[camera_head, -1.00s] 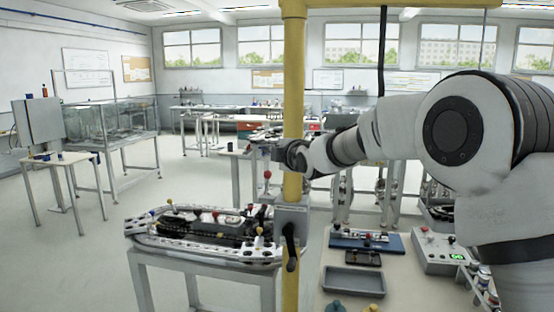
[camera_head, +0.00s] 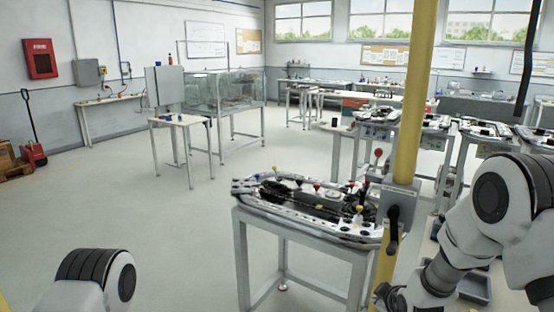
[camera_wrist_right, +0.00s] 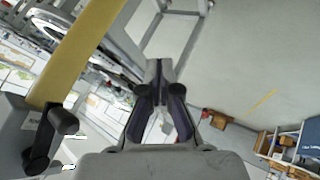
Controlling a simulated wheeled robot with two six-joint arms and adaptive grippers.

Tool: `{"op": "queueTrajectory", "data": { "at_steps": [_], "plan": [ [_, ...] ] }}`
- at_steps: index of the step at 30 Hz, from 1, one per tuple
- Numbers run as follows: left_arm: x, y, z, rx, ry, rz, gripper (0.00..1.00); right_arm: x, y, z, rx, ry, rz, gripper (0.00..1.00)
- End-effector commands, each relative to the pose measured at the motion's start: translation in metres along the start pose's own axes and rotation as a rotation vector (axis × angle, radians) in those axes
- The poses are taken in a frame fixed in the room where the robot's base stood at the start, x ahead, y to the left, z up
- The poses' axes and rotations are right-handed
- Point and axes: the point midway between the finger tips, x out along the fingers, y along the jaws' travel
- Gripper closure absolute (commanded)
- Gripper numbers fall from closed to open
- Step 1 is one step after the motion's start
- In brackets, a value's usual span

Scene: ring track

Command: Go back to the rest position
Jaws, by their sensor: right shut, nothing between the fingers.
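My right arm comes in at the right edge of the head view, bent downward. My right gripper (camera_head: 388,297) is a dark shape at the bottom edge, low beside the yellow post (camera_head: 408,90). In the right wrist view the gripper (camera_wrist_right: 158,72) is shut, with its fingertips together and nothing between them. A rounded link of my left arm shows at the lower left of the head view. My left gripper is out of view.
A table bearing an oval ring track (camera_head: 285,219) stands left of the post. A black crank handle (camera_head: 393,222) is on the post's grey box; it also shows close left of the gripper in the wrist view (camera_wrist_right: 50,140). A grey tray (camera_head: 474,288) is partly behind my right arm. Open floor lies left.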

Motion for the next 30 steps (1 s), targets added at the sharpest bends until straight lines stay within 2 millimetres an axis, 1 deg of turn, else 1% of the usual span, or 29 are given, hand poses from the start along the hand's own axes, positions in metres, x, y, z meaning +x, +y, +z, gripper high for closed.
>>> {"op": "queueTrajectory", "data": {
  "at_steps": [1,2,3,5,6,8,9,11,12,13,15,18,30],
  "plan": [
    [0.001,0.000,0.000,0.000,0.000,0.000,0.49,0.006,-0.036,0.035,0.070,-0.059,-0.054,1.00],
    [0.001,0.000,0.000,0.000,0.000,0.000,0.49,0.007,-0.056,0.054,0.119,-0.093,-0.080,1.00],
    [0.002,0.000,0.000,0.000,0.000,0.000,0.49,0.006,-0.082,0.080,0.183,-0.142,-0.114,1.00],
    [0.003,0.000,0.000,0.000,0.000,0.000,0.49,0.001,-0.122,0.118,0.280,-0.222,-0.159,1.00],
    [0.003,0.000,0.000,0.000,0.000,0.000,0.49,-0.007,-0.148,0.144,0.345,-0.278,-0.185,1.00],
    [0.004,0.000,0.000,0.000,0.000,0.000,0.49,-0.022,-0.185,0.181,0.443,-0.371,-0.217,1.00],
    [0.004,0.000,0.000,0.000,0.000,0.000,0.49,-0.035,-0.209,0.204,0.506,-0.435,-0.234,1.00],
    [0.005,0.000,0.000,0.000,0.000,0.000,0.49,-0.057,-0.241,0.235,0.594,-0.528,-0.252,1.00],
    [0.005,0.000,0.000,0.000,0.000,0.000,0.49,-0.072,-0.258,0.252,0.645,-0.584,-0.257,1.00],
    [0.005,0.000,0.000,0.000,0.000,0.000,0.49,-0.083,-0.269,0.263,0.678,-0.623,-0.259,1.00],
    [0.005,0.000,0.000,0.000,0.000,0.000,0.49,-0.103,-0.288,0.281,0.739,-0.693,-0.258,1.00],
    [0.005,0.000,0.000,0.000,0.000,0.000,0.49,-0.118,-0.299,0.293,0.781,-0.742,-0.254,1.00],
    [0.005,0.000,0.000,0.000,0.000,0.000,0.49,-0.119,-0.300,0.294,0.787,-0.746,-0.252,1.00]
  ]
}}
